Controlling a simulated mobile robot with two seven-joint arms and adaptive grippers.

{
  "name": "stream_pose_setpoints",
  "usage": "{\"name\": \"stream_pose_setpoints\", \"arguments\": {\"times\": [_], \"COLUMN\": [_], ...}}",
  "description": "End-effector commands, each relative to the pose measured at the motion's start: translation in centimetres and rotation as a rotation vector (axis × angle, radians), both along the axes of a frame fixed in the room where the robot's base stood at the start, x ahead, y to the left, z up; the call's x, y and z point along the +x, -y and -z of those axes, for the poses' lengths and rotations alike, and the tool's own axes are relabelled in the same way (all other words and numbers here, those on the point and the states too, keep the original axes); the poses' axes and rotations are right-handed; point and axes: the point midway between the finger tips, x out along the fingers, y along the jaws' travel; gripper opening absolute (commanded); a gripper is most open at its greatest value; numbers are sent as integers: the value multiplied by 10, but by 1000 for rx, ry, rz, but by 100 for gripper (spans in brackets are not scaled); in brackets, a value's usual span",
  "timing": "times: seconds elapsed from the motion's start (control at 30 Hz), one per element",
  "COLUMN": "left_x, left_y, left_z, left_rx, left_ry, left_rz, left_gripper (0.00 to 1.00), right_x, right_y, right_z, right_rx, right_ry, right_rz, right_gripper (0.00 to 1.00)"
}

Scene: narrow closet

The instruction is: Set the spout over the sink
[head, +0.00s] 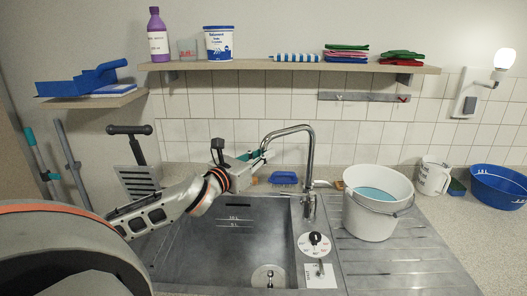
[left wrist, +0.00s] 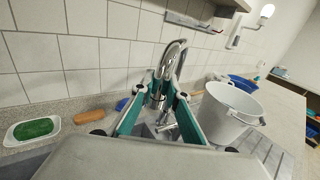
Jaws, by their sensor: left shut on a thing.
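The chrome tap spout (head: 289,129) arches up from its base behind the right end of the sink. Its outlet end points left in the head view. My left gripper (head: 257,155), with teal fingers, is shut on the spout near its outlet end. In the left wrist view the spout (left wrist: 182,44) comes down between the fingers of my left gripper (left wrist: 161,88). The grey sink (head: 190,257) lies below, with its drain at the front. The outlet appears above the sink's back part, but its exact depth is unclear. My right gripper is not in view.
A white bucket (head: 366,222) of bluish liquid stands on the drainboard, right of the tap. A blue brush (head: 284,178) lies behind the sink. A shelf (head: 290,66) with bottles and cloths hangs above. The basin looks empty.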

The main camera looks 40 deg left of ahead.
Motion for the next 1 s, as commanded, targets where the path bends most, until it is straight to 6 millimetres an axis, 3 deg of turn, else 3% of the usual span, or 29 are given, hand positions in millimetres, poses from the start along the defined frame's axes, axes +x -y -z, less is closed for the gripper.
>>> {"name": "stream_pose_setpoints", "arguments": {"times": [0.4,0.43,0.5,1.0], "left_x": [1,1,1,-8], "left_y": [-3,-3,-3,-1], "left_z": [-3,-3,-2,0], "left_rx": [2,2,2,0], "left_ry": [6,6,5,0], "left_rz": [-3,-3,-3,-1], "left_gripper": [0,22,32,32], "right_x": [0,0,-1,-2], "right_y": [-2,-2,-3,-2], "right_z": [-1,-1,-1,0], "right_rx": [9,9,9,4], "right_ry": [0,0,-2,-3], "right_rz": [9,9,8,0], "right_gripper": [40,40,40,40]}}
